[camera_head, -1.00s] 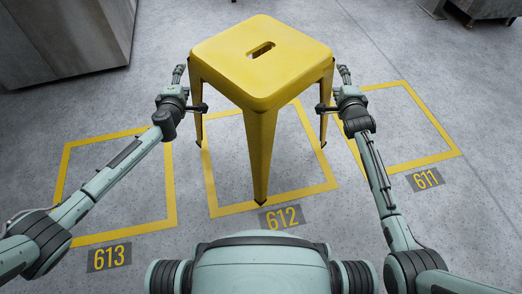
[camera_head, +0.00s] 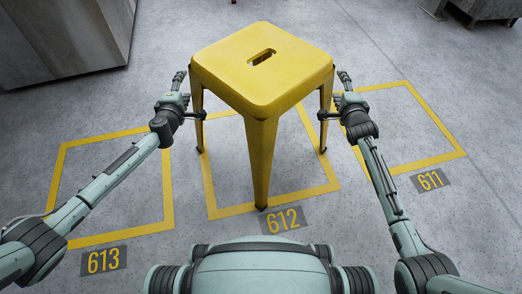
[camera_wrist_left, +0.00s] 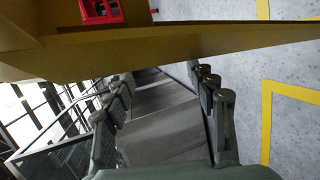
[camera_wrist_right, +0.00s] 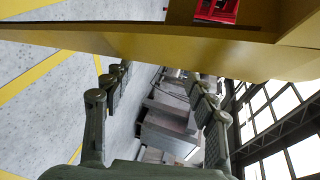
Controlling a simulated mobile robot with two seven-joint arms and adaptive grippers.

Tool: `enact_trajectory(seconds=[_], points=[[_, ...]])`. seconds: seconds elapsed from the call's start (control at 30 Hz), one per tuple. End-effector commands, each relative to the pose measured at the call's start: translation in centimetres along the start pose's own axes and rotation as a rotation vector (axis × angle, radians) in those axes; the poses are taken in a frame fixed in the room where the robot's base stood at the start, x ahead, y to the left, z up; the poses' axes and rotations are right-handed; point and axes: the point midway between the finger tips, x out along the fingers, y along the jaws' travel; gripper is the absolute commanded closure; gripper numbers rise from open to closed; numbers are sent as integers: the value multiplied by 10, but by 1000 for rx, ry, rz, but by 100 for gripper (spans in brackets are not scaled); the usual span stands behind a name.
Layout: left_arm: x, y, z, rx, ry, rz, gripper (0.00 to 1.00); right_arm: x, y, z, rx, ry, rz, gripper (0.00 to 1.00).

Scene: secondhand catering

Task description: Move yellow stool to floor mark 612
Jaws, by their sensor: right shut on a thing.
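The yellow stool (camera_head: 262,66) is upright, its seat with a hand slot facing up. Its front foot appears over the front line of floor mark 612 (camera_head: 321,190); its side feet appear near the side lines. I cannot tell whether the feet touch the floor. My right gripper (camera_head: 325,114) is shut on the stool at its right leg. My left gripper (camera_head: 202,115) reaches the left leg; its grip is unclear. Yellow metal crosses beyond the fingertips in the left wrist view (camera_wrist_left: 180,45) and the right wrist view (camera_wrist_right: 180,48). The far leg is hidden.
Floor mark 613 (camera_head: 170,195) lies empty to the left and floor mark 611 (camera_head: 437,122) empty to the right. A grey metal cabinet (camera_head: 65,40) stands at the back left. Another metal unit (camera_head: 485,8) is at the back right. The floor around is clear.

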Motion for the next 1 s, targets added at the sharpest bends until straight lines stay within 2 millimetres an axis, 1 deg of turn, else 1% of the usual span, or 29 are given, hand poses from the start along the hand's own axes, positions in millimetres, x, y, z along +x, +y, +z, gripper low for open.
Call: enact_trajectory(seconds=[0.03,0.27,0.3,0.47,0.67,0.83,1.0], points=[[-1,6,11,-12,-31,9,48,0,-9,6,6,-18,-18,48],[-1,6,-11,-7,-25,8,48,0,-6,-16,2,-12,-10,48],[-1,6,-14,-6,-23,8,47,0,-6,-19,1,-11,-8,48],[-1,6,-19,-4,-20,7,28,0,-4,-24,0,-9,-5,48],[0,5,-21,-2,-17,7,28,0,-3,-25,-1,-7,-4,48],[0,5,-22,-1,-16,6,28,0,-3,-26,-2,-6,-3,28],[0,5,-22,-1,-15,6,28,0,-3,-26,-2,-5,-2,28]])
